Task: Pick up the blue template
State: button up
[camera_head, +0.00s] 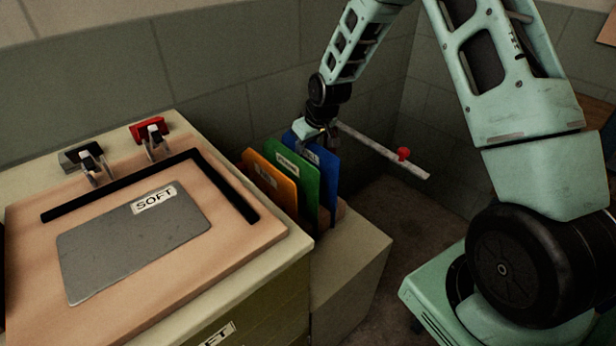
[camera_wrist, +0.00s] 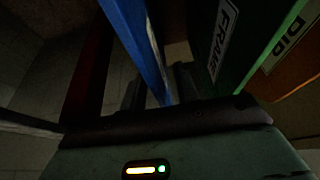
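The blue template (camera_head: 326,172) stands upright in a holder beside the green one, on its right. My gripper (camera_head: 320,137) is at its top edge, pointing down. In the wrist view the blue template (camera_wrist: 140,40) runs down between two dark fingers of my gripper (camera_wrist: 160,92), one on each side and both close to it. The picture is too dark to tell whether the fingers touch it. The template's lower part is in the holder.
A green template (camera_head: 289,172) and an orange template (camera_head: 268,182) stand close left of the blue one. The bench (camera_head: 296,246) with a grey SOFT plate (camera_head: 130,240) and two clamps is at the left. A pale bar with a red knob (camera_head: 403,154) sticks out right of my gripper.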

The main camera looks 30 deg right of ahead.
jog(key=shift+f, duration=0.25)
grip_shut()
dwell(1.6)
